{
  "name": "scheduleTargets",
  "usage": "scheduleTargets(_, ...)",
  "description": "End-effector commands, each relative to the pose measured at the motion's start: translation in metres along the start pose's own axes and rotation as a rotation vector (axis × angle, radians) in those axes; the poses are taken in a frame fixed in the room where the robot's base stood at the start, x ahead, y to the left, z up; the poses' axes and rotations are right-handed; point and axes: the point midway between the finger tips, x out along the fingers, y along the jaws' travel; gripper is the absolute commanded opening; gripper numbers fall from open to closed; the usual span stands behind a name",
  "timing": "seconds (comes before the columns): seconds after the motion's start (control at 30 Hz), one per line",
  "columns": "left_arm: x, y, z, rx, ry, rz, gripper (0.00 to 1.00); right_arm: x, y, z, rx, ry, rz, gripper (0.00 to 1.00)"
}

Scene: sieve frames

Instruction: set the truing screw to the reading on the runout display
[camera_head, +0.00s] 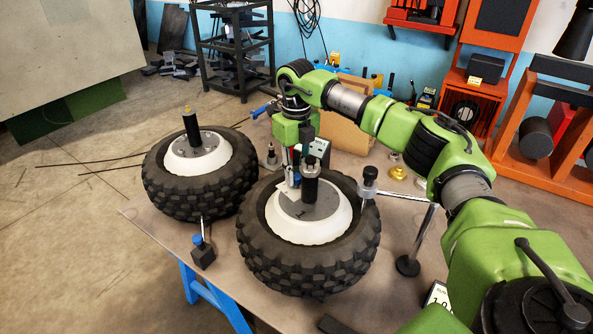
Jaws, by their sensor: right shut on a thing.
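My right gripper (295,168) reaches down at the far left side of the front wheel's hub. It is shut on a small part there, apparently the truing screw, which the fingers mostly hide. The front wheel (308,262) has a knobby black tyre, a white rim and a grey hub plate (306,207) with a dark upright spindle. The runout display (437,297) is a small white panel at the lower right. My right arm partly covers it, and its full reading cannot be made out. My left gripper is not in view.
A second wheel (200,190) lies at the left. A metal stand (408,265) with a crossbar is right of the front wheel. A small dark block with a rod (203,252) sits near the front table edge. Orange shelving (560,150) stands behind at right.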

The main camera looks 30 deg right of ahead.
Motion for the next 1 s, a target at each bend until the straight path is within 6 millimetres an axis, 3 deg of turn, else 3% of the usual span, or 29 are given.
scheduleTargets(0.5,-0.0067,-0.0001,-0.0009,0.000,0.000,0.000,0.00,-0.0017,0.0002,0.0010,0.419,-0.004,0.000,0.00)
scheduleTargets(1.0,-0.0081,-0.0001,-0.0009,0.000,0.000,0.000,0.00,-0.0013,0.0001,0.0013,0.556,-0.005,0.001,0.00)
